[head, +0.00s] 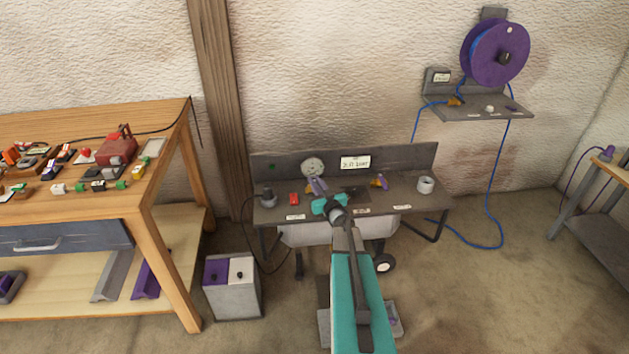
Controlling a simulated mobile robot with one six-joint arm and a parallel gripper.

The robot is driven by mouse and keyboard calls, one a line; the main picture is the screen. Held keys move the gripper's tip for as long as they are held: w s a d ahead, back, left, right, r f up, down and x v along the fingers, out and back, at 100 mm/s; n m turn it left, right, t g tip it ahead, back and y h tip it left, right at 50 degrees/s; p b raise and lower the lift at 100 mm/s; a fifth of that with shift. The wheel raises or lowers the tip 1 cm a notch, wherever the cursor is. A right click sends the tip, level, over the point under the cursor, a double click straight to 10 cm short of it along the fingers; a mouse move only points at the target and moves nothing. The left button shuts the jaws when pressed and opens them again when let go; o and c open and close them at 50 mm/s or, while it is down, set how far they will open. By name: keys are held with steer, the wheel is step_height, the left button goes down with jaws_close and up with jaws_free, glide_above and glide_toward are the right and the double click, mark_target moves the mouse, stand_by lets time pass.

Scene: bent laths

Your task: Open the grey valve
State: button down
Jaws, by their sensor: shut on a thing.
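My gripper (320,196) is at the end of my teal arm, over the left middle of the grey low bench (406,202). It is shut at a small purple lever-like piece (317,185); the contact is too small to see clearly. What lies under this piece is hidden by my gripper, so I cannot tell whether it belongs to the grey valve. A dark grey part (355,192) lies just right of my gripper. An orange fitting with a purple lever (380,181) stands further right, apart from my gripper.
The bench also holds a grey knobbed piece (269,198), a red block (294,199) and a pale cup (425,185). A round gauge (312,167) is on its back panel. A wooden table (165,170) stands left, and a purple-and-white-topped box (232,288) stands on the floor.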

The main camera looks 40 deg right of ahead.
steer(key=shift+s+d+f, duration=0.1)
steer(key=shift+s+d, duration=0.1)
steer(key=shift+d, duration=0.05)
steer(key=c, duration=1.7)
jaws_free()
steer(key=shift+s, duration=0.1)
steer(key=shift+a, duration=0.2)
steer(key=shift+b+v, duration=0.8)
steer(key=shift+v, duration=5.95)
steer(key=shift+c, duration=0.6)
